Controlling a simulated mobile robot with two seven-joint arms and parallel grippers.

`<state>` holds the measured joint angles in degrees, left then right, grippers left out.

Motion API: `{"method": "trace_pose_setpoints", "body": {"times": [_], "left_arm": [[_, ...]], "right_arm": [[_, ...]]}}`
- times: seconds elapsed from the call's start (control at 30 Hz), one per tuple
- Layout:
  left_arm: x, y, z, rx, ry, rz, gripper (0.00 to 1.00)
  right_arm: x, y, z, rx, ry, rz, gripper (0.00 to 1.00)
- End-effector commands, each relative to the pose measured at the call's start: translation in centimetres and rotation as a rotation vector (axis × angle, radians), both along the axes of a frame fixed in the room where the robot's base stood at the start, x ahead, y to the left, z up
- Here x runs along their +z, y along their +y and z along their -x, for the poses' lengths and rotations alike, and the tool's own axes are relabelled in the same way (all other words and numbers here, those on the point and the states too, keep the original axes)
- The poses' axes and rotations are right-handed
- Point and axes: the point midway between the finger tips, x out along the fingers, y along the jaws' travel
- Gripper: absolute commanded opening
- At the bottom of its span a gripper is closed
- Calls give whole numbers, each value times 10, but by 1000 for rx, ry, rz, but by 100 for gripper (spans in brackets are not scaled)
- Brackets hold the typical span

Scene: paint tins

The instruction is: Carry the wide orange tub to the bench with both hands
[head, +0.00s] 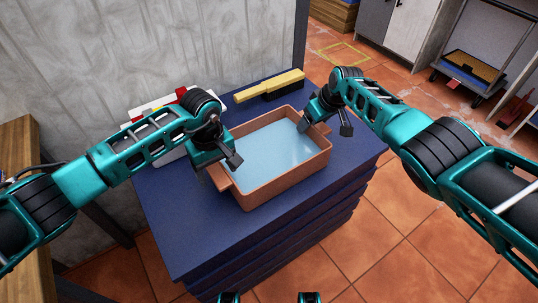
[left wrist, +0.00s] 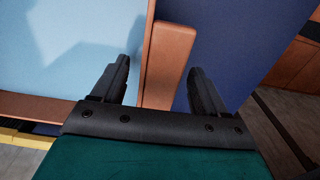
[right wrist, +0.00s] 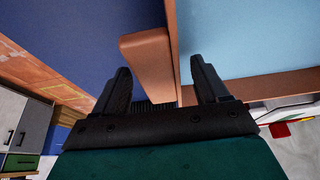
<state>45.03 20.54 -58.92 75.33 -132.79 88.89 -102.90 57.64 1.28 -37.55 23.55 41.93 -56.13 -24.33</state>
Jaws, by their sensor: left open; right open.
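The wide orange tub (head: 250,193) holds light blue liquid and stands level on a blue drawer unit (head: 180,215). My left gripper (head: 232,165) is open at the tub's left end. In the left wrist view, the end handle (left wrist: 166,65) shows between the two open fingers (left wrist: 158,75). My right gripper (head: 335,124) is open at the tub's right end. In the right wrist view, the other handle (right wrist: 150,62) shows between its open fingers (right wrist: 162,78), closer to the left one. I cannot tell whether any finger touches a handle.
A yellow and black brush (head: 270,88) lies behind the tub. A white board with red and yellow items (head: 180,97) is partly hidden by my left arm. A grey wall stands behind. A wooden surface (head: 18,150) is at far left. A cart (head: 475,75) stands on open tiled floor at right.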

Motion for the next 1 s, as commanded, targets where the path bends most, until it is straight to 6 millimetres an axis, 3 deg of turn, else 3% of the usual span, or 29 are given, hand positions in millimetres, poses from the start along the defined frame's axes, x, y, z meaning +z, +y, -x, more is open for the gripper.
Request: {"method": "trace_pose_setpoints", "body": {"times": [0.4, 1.0], "left_arm": [[-2, 0, 0, 0, 0, 0, 73], [-2, 0, 0, 1, 0, 0, 17]], "right_arm": [[-2, 1, 0, 0, -1, 0, 73], [-2, 0, 0, 0, -1, 1, 17]]}}
